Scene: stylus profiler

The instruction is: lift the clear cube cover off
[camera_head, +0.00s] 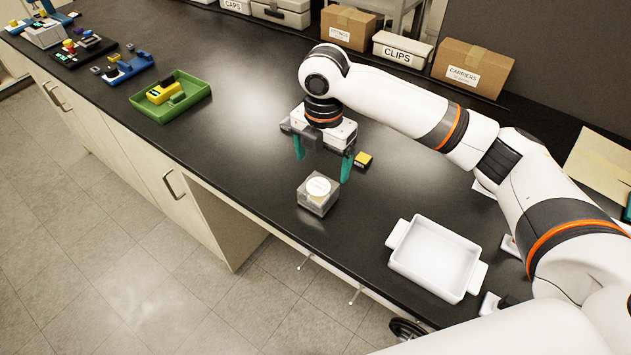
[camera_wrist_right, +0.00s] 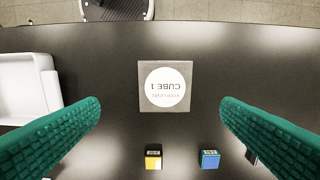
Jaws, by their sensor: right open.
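The clear cube cover (camera_head: 317,203) stands on the black bench near its front edge, with a round white label on top. In the right wrist view the cover (camera_wrist_right: 146,102) shows from above as a grey square, its label reading "CUBE 1". What is inside it is hard to make out. My right gripper (camera_head: 324,169) is open and empty, above and behind the cover in the head view. In the right wrist view its two green fingers (camera_wrist_right: 160,117) stand wide on either side, apart from the cover. My left gripper is not in view.
A white tray (camera_head: 398,262) stands right of the cover. A small yellow block (camera_head: 363,159) lies behind it; the wrist view also shows a blue block (camera_wrist_right: 209,159). A green tray (camera_head: 194,113) is at left. Boxes (camera_head: 472,69) line the back. Bench left of the cover is clear.

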